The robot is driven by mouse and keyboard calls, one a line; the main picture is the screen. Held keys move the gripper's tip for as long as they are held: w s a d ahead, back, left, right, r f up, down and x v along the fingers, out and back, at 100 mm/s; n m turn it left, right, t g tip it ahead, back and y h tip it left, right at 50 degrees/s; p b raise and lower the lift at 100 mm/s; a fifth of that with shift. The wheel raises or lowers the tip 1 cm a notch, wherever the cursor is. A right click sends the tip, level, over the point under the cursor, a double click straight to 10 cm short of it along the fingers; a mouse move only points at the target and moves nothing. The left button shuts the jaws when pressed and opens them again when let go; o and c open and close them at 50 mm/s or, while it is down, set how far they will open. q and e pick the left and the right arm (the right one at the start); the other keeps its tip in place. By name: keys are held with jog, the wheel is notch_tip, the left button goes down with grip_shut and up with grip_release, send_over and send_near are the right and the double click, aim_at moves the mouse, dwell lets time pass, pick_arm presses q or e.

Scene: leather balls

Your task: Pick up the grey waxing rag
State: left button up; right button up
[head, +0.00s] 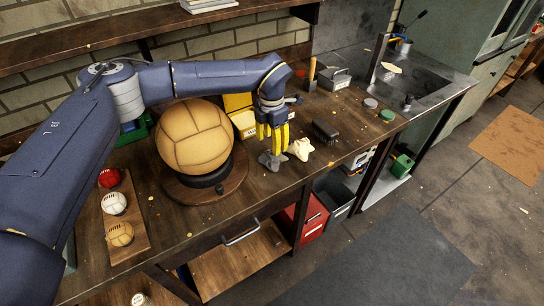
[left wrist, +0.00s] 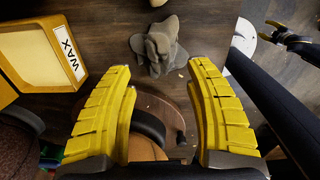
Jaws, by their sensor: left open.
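The grey waxing rag (head: 268,161) lies crumpled on the wooden workbench in the head view. It also shows in the left wrist view (left wrist: 158,46), at the top middle. My left gripper (head: 272,140) is open and empty, with its yellow fingers pointing down just above the rag in the head view. In the left wrist view the rag lies beyond the spread fingertips, roughly between their lines. My right gripper (left wrist: 272,31) shows small at the right edge of the left wrist view, away from the rag; its opening is unclear.
A large tan leather ball (head: 194,137) sits on a round stand left of the gripper. A yellow WAX box (left wrist: 38,48) stands near the rag. A cream cloth (head: 300,149) lies right beside the rag. A dark brush (head: 325,130) lies farther right.

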aim_at(272, 149)
pick_arm(q)
jog(key=shift+w+f, duration=0.1)
jog(key=shift+f, duration=3)
jog(key=shift+c, duration=0.2)
grip_shut()
